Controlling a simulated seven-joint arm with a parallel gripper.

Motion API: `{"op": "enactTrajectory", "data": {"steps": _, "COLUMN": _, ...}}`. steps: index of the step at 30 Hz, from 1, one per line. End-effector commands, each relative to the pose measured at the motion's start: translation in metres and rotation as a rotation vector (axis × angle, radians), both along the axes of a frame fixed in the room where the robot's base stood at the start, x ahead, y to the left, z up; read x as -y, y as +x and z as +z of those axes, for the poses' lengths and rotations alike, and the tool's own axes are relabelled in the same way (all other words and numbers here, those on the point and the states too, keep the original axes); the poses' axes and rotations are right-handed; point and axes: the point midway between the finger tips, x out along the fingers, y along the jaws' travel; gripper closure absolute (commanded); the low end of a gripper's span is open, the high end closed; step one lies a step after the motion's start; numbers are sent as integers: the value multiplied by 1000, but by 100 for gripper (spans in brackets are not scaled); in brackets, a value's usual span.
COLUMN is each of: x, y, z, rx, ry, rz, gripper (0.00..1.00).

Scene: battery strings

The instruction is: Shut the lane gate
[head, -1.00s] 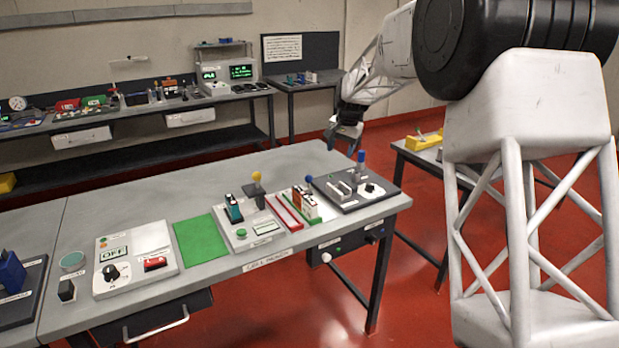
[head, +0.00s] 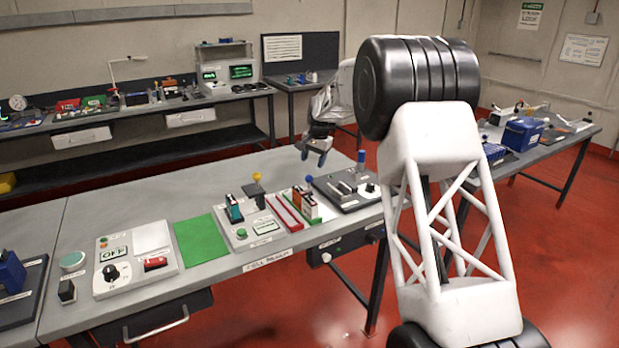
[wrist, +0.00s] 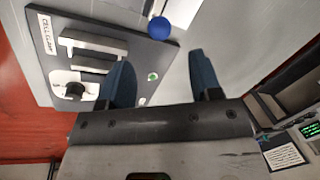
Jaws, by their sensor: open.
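My gripper (head: 313,157) is open and empty above the back of the grey bench. In the wrist view its two blue-grey fingers stand apart (wrist: 160,75). A lane unit with red rails (head: 284,214) sits on the bench below and nearer than my gripper. A blue ball knob (head: 308,180) stands at its right back. A blue ball also shows beyond the fingers in the wrist view (wrist: 159,28). No part is readably marked as the gate, so I cannot tell its position.
A yellow-knobbed lever (head: 257,178) stands to the left. The bench (head: 205,180) behind the devices is clear.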

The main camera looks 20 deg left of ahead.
Motion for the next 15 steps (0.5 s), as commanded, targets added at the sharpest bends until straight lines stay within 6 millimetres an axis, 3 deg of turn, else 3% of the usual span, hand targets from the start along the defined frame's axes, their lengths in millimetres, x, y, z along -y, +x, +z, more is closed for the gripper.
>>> {"op": "enactTrajectory", "data": {"steps": 8, "x": -1, "y": 0, "z": -5, "rx": 0, "ry": 0, "rz": 0, "gripper": 42}}
{"op": "enactTrajectory", "data": {"steps": 15, "x": -5, "y": 0, "z": -26, "rx": -2, "ry": -1, "rz": 0, "gripper": 42}}
